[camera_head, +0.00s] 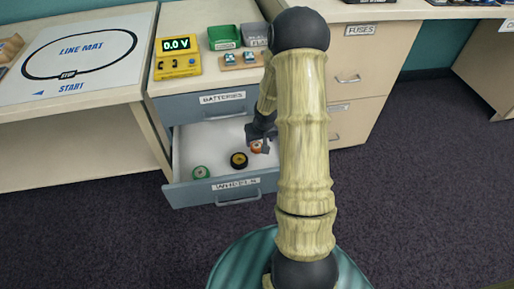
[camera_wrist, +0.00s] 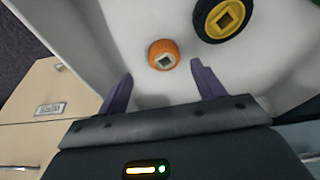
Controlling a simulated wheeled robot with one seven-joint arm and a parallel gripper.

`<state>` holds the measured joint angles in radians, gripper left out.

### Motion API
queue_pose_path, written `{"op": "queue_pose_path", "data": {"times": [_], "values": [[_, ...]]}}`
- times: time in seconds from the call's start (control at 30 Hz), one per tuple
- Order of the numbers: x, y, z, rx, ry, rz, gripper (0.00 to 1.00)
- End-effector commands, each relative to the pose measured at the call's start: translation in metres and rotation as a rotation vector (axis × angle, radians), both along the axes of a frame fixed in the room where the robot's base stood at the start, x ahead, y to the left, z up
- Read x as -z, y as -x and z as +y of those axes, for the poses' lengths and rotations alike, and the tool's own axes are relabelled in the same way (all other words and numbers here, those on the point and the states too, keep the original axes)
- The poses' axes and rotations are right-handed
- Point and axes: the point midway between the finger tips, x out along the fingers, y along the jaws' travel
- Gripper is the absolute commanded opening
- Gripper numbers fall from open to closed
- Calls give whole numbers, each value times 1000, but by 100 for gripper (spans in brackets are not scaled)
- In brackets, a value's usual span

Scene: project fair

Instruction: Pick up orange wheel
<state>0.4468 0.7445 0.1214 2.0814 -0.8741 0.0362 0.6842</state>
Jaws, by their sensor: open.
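The orange wheel (camera_wrist: 164,54) lies in the open drawer labelled WHEELS (camera_head: 178,190), with a pale square hub facing up. It also shows in the head view (camera_head: 256,147), partly hidden by my gripper. My gripper (camera_wrist: 158,88) is open, with its two dark fingers reaching into the drawer. In the wrist view the orange wheel lies just beyond the fingertips, roughly centred between them and not gripped. In the head view my gripper (camera_head: 262,133) is at the right part of the drawer, and my arm covers the drawer's right end.
A black wheel with a yellow hub (camera_head: 239,160) lies left of the orange wheel. The closed BATTERIES drawer (camera_head: 180,108) is above. A yellow meter (camera_head: 177,57) and green bin (camera_head: 223,36) stand on top.

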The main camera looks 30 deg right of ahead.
Motion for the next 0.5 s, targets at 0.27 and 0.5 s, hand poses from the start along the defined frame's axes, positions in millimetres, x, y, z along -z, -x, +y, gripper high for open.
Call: {"op": "queue_pose_path", "data": {"times": [0.27,0.5], "values": [[37,-13,5,-1,0,2,68],[48,-18,3,0,0,0,68]]}}
